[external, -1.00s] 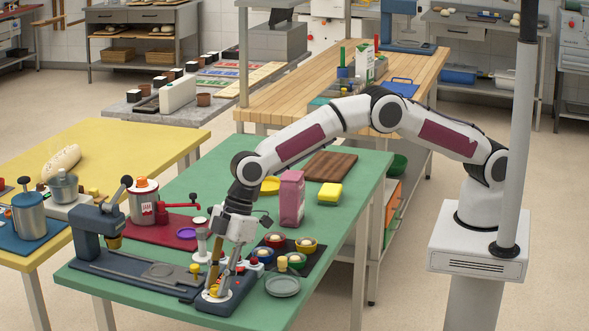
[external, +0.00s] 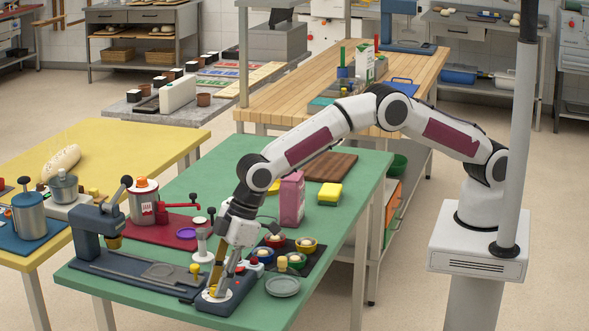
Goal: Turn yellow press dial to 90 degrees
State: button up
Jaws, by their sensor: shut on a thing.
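The yellow press dial (external: 213,292) sits on a pale round plate at the near end of the dark blue-grey press (external: 238,288), at the front of the green table. My gripper (external: 215,288) points down onto the dial, shut on it. The fingers hide most of the dial, so its pointer angle cannot be read.
A grey dish (external: 282,286) and a dark tray with several small coloured bowls (external: 307,245) stand close right of my gripper. A pink carton (external: 291,198) stands behind. A red mat with a canister (external: 144,202) lies further back left.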

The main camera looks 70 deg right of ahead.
jog(key=shift+s+a+m+t+h, duration=0.15)
jog(key=shift+m+h, duration=0.25)
jog(key=shift+m, duration=0.7)
jog(key=shift+m+t+h, duration=0.25)
jog(key=shift+m+h, duration=0.15)
jog(key=shift+m, duration=0.7)
jog(key=shift+a+f+m+t+h, duration=0.1)
jog(key=shift+m+t+h, duration=0.3)
jog(key=shift+m, duration=1.2)
jog(key=shift+m+h, duration=0.3)
jog(key=o, duration=1.1)
jog(key=shift+v, duration=1.7)
jog(key=shift+s+d+f, duration=0.1)
jog(key=shift+s+d, duration=0.2)
jog(key=shift+s, duration=1.65)
jog(key=shift+s+d, duration=0.35)
jog(key=shift+s, duration=1.6)
jog(key=shift+s+d, duration=0.3)
jog(key=shift+s, duration=1.65)
